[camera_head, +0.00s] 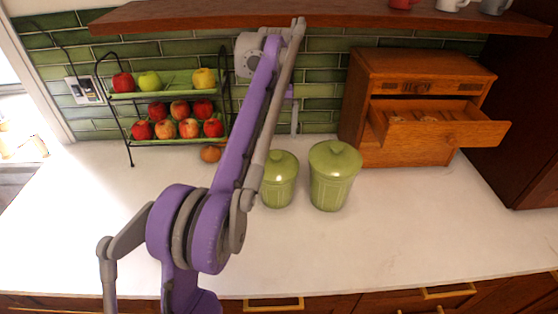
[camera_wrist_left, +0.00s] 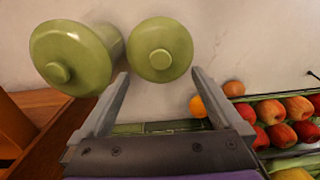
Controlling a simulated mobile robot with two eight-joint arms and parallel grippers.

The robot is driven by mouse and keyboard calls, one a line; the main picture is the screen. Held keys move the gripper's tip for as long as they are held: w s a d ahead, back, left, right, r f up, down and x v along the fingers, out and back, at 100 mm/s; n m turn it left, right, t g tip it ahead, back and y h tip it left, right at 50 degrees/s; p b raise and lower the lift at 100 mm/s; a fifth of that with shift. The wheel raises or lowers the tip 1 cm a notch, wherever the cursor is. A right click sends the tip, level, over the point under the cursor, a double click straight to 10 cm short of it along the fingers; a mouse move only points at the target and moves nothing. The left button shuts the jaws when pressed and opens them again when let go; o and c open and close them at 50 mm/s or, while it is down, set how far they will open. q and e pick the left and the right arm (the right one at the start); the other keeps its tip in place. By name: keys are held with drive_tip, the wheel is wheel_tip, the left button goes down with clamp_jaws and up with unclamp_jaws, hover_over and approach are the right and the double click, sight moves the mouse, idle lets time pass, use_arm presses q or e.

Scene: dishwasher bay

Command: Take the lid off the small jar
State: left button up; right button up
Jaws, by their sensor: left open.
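The small jar (camera_head: 278,188) is green and stands upright on the white counter, its domed, knobbed lid (camera_head: 281,163) on top. My left arm hides part of its left side. In the left wrist view the small jar's lid (camera_wrist_left: 161,49) shows from above. My left gripper (camera_wrist_left: 160,76) is open and empty, its two fingers pointing toward the small jar, one on each side of the lid in the picture. In the head view little of this gripper shows behind my arm. My right gripper is not in view.
A larger lidded green jar (camera_head: 331,186) stands close to the right of the small one. A wooden drawer box (camera_head: 420,75) with an open drawer is at the back right. A fruit rack (camera_head: 165,92) is at the back left. A shelf (camera_head: 330,22) overhangs. The front counter is clear.

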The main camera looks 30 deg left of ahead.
sight(276, 154)
use_arm(q)
drive_tip(key=f, duration=0.3)
drive_tip(key=shift+s+f, duration=0.3)
drive_tip(key=shift+f, duration=0.1)
drive_tip(key=f, duration=0.2)
drive_tip(key=w+f, duration=0.1)
drive_tip(key=f, duration=0.2)
drive_tip(key=shift+a+b, duration=0.1)
drive_tip(key=shift+b, duration=0.3)
drive_tip(key=shift+f, duration=0.15)
drive_tip(key=c, duration=1.4)
